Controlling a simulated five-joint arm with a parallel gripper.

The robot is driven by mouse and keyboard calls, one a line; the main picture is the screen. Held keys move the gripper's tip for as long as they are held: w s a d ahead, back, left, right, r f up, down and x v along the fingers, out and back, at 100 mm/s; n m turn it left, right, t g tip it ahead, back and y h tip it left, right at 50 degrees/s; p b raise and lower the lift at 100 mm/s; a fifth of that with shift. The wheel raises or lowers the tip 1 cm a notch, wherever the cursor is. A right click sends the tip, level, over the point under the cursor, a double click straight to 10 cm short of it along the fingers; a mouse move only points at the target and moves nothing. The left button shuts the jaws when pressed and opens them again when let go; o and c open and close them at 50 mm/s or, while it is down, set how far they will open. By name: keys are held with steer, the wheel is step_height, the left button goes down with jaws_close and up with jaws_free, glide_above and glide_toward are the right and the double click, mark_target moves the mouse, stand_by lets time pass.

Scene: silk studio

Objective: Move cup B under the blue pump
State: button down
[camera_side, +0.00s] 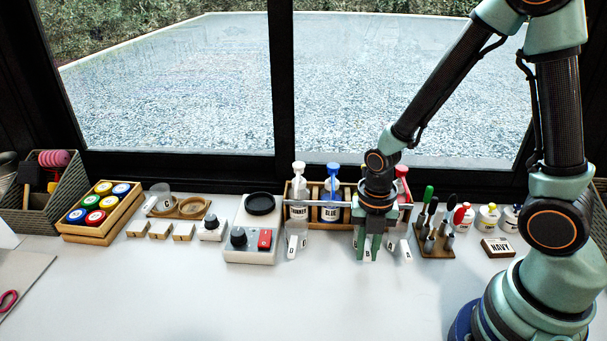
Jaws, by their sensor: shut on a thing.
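The blue pump (332,186) tops a bottle in a wooden rack behind a grey rail. My gripper (367,250) points down in front of the rack, to the right of the blue pump. Its green fingers are shut on cup B (368,255), a small white cup whose letter shows between them. Much of cup B is hidden by the fingers. It is at or near the table top; I cannot tell whether it touches.
White pump (299,180) and red pump (402,172) flank the blue one. A white cup (292,246) stands left of my gripper; another (403,250) is close on its right. A scale (252,247) and wooden tool stand (435,252) lie farther out. The front table is clear.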

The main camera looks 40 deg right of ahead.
steer(key=shift+r, duration=0.1)
stand_by(0.3)
steer(key=shift+r, duration=1.05)
steer(key=shift+r, duration=0.1)
steer(key=shift+r, duration=1.3)
steer(key=shift+a, duration=0.1)
steer(key=a, duration=0.2)
steer(key=w+a, duration=0.1)
steer(key=a, duration=0.2)
steer(key=a+f, duration=0.1)
steer(key=a, duration=0.2)
steer(key=shift+w+a, duration=0.1)
steer(key=shift+w, duration=0.2)
steer(key=shift+w+a, duration=0.1)
steer(key=shift+w+d+f, duration=0.3)
steer(key=shift+w+d, duration=0.55)
steer(key=shift+w+d+f, duration=0.25)
steer(key=shift+w+d, duration=0.55)
steer(key=shift+d, duration=0.05)
steer(key=shift+f, duration=1.1)
